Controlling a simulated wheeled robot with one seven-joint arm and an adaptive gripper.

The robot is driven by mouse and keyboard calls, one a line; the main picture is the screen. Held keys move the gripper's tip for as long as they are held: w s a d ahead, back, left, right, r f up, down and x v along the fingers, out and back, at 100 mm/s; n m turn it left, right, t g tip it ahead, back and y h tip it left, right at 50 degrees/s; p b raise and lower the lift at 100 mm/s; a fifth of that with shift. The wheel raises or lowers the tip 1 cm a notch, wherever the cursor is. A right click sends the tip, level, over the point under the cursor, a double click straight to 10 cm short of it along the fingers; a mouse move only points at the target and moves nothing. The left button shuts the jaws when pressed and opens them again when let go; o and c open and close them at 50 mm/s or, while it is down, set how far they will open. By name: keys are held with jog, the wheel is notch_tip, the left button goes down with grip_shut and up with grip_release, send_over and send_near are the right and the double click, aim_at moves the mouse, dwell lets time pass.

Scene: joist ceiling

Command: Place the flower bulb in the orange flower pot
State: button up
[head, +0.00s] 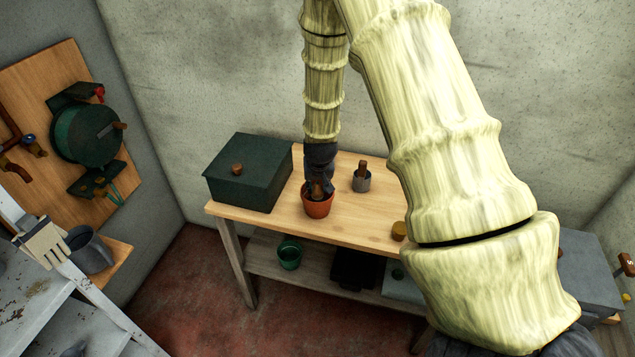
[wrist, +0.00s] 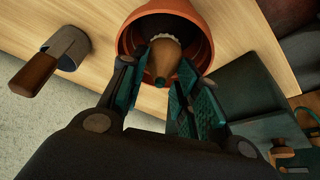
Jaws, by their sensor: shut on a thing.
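The orange flower pot (head: 318,208) stands on the wooden table, and its rim (wrist: 207,48) shows in the wrist view. The brown flower bulb (wrist: 163,58) has a whitish fringe at its far end and a dark tip toward my gripper. My gripper (wrist: 155,80) is shut on the bulb, with one dark green pad on each side of it. In the head view my gripper (head: 319,184) points down right over the pot's mouth. The bulb appears within the pot's opening; I cannot tell whether it touches the bottom.
A dark green lidded box (head: 248,180) stands left of the pot on the table (head: 285,213). A grey cup with a brown handle (head: 361,181) stands to the right, and a small yellow-brown cylinder (head: 399,231) farther right. A green pot (head: 290,253) sits on the lower shelf.

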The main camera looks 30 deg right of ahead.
jog(key=shift+f, duration=0.6)
jog(key=o, duration=1.2)
jog(key=shift+c, duration=0.2)
jog(key=shift+r, duration=0.15)
